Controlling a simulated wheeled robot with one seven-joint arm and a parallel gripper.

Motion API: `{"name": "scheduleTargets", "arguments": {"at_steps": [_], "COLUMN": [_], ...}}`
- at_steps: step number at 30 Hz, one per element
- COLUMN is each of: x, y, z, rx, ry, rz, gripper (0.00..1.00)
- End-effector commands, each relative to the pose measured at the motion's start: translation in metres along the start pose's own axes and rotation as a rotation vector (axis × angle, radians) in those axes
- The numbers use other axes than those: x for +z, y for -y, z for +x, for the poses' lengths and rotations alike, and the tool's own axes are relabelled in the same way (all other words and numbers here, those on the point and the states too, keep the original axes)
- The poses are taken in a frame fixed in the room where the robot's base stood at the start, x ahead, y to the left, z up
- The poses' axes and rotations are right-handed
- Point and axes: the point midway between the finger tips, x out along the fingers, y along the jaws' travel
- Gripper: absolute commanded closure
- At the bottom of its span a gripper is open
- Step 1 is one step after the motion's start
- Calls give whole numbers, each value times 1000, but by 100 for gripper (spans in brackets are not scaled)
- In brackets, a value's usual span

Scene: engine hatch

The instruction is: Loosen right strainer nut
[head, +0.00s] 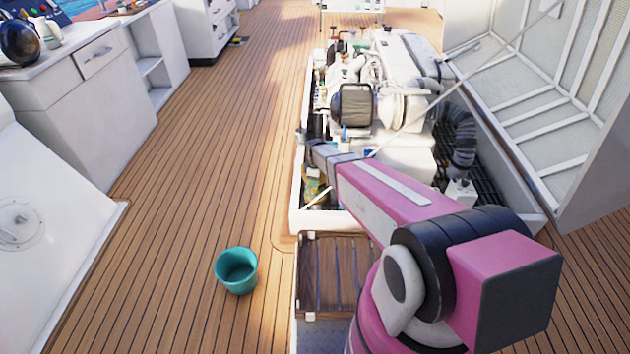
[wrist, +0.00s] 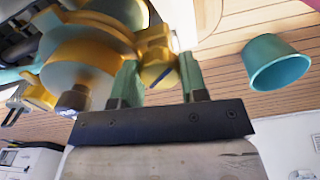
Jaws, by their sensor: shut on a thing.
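In the wrist view a brass strainer (wrist: 75,50) with a round, stepped body fills the upper left. The right strainer nut (wrist: 157,72), a brass piece at the strainer's right side, sits between the green fingers of my gripper (wrist: 159,80). The gripper is shut on it, with one finger on each side. Another brass piece (wrist: 38,93) shows at the strainer's left edge; I cannot tell for sure that it is the other nut. In the head view my arm reaches into the near left corner of the engine hatch and the fingers cannot be made out.
The engine (head: 380,95) fills the open hatch, whose white rim (head: 297,195) borders the work area. The raised hatch lid (head: 540,100) stands at the right. A teal bucket (head: 236,270) is on the deck left of the hatch. The deck at left is mostly clear.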

Motion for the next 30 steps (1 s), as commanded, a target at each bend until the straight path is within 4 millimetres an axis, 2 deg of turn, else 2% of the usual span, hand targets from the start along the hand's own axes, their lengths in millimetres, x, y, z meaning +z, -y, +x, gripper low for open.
{"name": "scheduleTargets", "arguments": {"at_steps": [18,30], "x": [0,0], "y": [0,0], "z": [-1,-1], "rx": [1,1], "ry": [0,0], "rz": [-578,-841], "gripper": [84,84]}}
